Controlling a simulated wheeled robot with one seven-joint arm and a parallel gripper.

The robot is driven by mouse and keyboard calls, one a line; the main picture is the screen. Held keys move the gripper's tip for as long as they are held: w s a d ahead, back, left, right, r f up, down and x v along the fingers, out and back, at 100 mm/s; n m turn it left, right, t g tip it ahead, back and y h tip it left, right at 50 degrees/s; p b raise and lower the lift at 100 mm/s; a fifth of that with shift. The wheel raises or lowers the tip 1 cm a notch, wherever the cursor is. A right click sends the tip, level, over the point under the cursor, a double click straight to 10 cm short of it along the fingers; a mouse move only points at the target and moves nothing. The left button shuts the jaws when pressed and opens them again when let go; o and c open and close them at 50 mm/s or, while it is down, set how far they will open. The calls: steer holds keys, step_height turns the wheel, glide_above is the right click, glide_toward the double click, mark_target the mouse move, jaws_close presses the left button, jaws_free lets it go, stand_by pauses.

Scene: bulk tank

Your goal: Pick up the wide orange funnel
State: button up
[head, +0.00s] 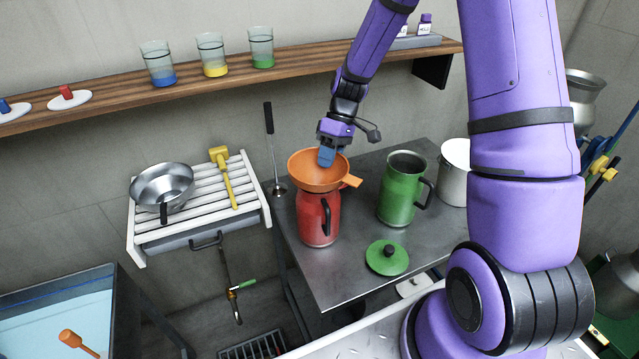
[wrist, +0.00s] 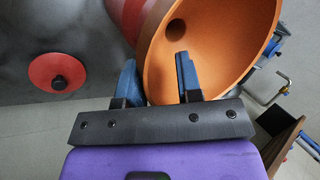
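The wide orange funnel (head: 312,178) sits in the mouth of a red jug (head: 318,222) on the metal table, its tab pointing right. In the wrist view the funnel (wrist: 220,55) fills the upper right, with its dark spout hole showing. My gripper (head: 327,157) is at the funnel's far rim. In the wrist view my gripper's (wrist: 157,82) two blue fingers are apart, one over the inside of the bowl and one just outside the rim, so the wall lies between them. I cannot tell whether either finger touches it.
A green jug (head: 401,188) stands right of the red one, with a white pot (head: 455,172) beyond. A green lid (head: 387,257) lies in front. A red lid (wrist: 58,75) lies on the table in the wrist view. A wooden shelf (head: 200,84) runs behind.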

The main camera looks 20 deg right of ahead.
steer(key=shift+f, duration=0.2)
jaws_close()
steer(key=shift+r, duration=0.15)
